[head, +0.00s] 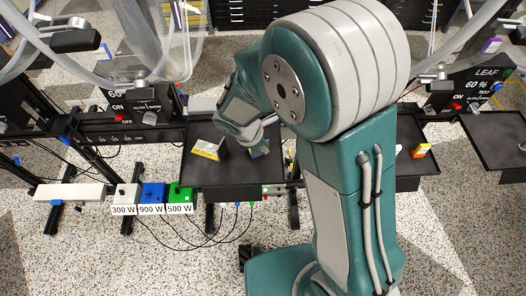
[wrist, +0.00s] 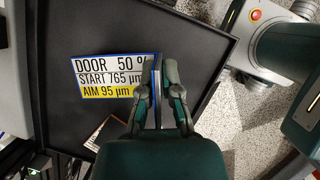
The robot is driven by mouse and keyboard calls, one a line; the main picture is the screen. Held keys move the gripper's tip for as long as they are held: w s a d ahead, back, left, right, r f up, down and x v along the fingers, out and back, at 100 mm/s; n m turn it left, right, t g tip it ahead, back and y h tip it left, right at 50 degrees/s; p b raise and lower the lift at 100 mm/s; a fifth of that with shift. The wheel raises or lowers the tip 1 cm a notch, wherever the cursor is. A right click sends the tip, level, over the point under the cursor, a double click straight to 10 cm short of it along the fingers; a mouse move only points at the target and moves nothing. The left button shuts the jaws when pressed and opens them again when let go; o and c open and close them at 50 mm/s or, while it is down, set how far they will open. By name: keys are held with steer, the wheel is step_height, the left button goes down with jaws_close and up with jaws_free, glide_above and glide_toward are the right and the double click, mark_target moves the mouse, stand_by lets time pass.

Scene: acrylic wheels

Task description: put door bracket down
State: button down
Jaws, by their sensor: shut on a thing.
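The door bracket (wrist: 112,78) is a blue-edged piece with a white and yellow label reading "DOOR 50 %", "START 765 µm" and "AIM 95 µm". In the wrist view my gripper (wrist: 158,72) is shut on its upright right part, with one finger on each side. I cannot tell whether the bracket touches the tray.
Grey, blue and green power boxes (head: 152,192) stand in front at the left. Another tray (head: 490,140) is at the right. The tray's front part is clear.

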steer(key=shift+d+f, duration=0.1)
steer(key=shift+f, duration=1.45)
steer(key=shift+f, duration=0.1)
steer(key=c, duration=0.8)
jaws_free()
steer(key=v, duration=0.7)
steer(key=shift+r, duration=0.3)
